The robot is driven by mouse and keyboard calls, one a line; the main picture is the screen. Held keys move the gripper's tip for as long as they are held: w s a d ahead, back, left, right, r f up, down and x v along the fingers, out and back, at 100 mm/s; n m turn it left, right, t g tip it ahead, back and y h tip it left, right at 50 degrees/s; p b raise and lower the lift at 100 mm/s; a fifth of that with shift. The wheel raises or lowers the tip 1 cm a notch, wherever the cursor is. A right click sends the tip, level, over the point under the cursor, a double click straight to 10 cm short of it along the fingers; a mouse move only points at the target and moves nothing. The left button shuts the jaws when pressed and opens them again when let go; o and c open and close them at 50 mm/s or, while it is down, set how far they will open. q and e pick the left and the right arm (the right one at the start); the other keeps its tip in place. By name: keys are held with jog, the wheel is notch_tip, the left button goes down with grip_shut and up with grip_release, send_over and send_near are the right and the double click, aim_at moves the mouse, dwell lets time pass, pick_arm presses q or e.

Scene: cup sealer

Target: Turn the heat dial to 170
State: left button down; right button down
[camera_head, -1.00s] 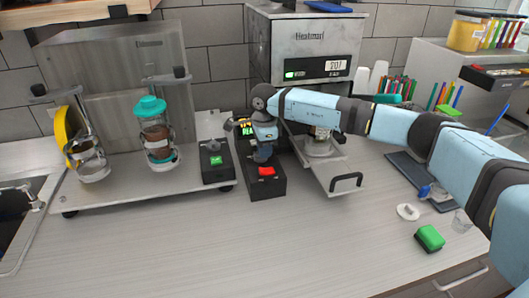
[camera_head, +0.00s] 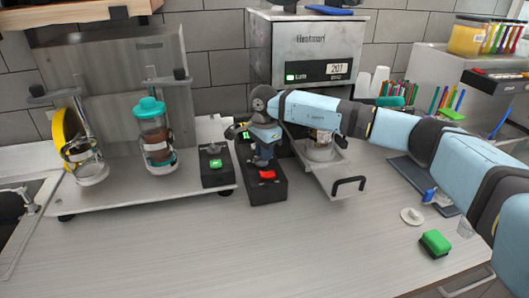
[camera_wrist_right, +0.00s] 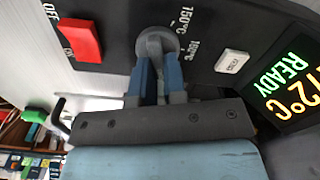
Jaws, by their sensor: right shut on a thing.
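The grey heat dial (camera_wrist_right: 157,42) is on a black control box (camera_wrist_right: 112,20), with the labels 150°C and 160°C beside it. The blue fingers of my right gripper (camera_wrist_right: 157,75) are shut on the dial from both sides. In the head view my right gripper (camera_head: 263,157) is over the box (camera_head: 266,194) and hides the dial. The lit display (camera_wrist_right: 292,90) shows READY in green and a partly cut-off temperature ending in 12°C or 72°C. My left gripper is not in view.
A red switch (camera_wrist_right: 80,40) and a white button (camera_wrist_right: 232,62) flank the dial. A smaller black box with a green button (camera_head: 216,163) stands to the left. The sealer (camera_head: 305,50) with its pulled-out tray (camera_head: 335,178) is behind and right.

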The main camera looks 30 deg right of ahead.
jog(key=shift+s+a+f, duration=0.1)
jog(key=shift+s+f, duration=0.1)
jog(key=shift+f, duration=0.2)
jog(key=c, duration=0.7)
grip_release()
jog(key=shift+w+r, duration=0.1)
notch_tip(320, 180, up, 14)
jog(key=shift+f+b, duration=0.1)
jog(key=shift+b, duration=0.4)
